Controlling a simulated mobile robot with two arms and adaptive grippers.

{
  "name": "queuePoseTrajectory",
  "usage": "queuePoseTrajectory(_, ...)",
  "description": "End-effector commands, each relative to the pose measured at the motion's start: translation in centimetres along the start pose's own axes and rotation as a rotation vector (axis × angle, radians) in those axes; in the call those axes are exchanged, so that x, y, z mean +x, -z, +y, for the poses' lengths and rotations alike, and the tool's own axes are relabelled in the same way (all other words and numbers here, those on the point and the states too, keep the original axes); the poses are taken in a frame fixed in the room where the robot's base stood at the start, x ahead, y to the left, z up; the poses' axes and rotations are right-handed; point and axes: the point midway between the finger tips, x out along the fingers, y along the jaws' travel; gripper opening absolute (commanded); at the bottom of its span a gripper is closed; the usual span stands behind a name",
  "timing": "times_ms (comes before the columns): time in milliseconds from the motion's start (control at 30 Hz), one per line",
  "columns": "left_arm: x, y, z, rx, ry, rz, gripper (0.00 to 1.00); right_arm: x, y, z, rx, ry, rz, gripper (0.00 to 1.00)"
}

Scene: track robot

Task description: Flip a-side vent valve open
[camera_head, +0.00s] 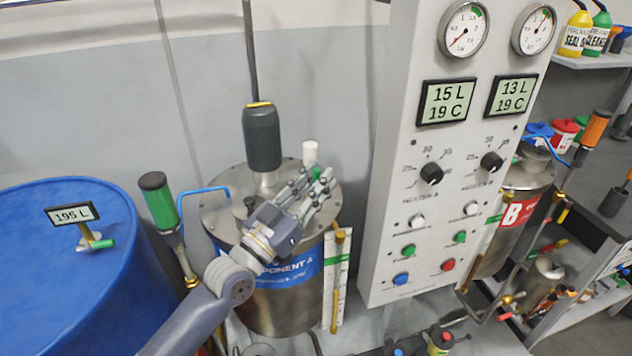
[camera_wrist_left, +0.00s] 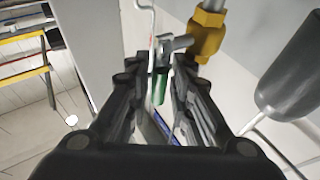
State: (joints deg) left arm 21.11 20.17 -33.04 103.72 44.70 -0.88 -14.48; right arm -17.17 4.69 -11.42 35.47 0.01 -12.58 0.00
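The A-side tank (camera_head: 290,290), with a blue "COMPONENT A" band and a steel lid, stands left of the control panel. A small green-handled valve (camera_head: 316,173) shows at the far right of its lid, partly hidden by my left gripper (camera_head: 317,180). In the left wrist view, the green handle (camera_wrist_left: 160,88) hangs from a grey metal stem next to a brass fitting (camera_wrist_left: 206,34). My left gripper (camera_wrist_left: 162,65) is open, with the handle between its fingers and visible gaps beside it. Contact cannot be told. My right gripper is not in view.
A dark grey cylinder (camera_head: 262,138) rises from the lid beside my left arm. The control panel (camera_head: 385,215) stands close on the right. The B tank (camera_head: 515,220) is beyond the panel.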

Motion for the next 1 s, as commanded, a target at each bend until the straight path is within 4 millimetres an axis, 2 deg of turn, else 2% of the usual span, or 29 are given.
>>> queuePoseTrajectory(167, -1.3, -0.1, -0.1, 0.001, 0.001, -0.003, 0.21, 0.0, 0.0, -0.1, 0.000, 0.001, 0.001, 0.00)
queuePoseTrajectory(600, -10.1, -0.1, 0.0, 0.001, -0.001, -0.004, 0.21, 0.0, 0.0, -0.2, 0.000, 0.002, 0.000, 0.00)
queuePoseTrajectory(800, -11.8, -0.1, 0.0, 0.000, 0.000, -0.001, 0.21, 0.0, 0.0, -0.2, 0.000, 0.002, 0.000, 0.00)
queuePoseTrajectory(1000, -12.1, 0.0, 0.0, -0.001, 0.000, 0.000, 0.21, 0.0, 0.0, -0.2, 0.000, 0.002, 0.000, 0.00)
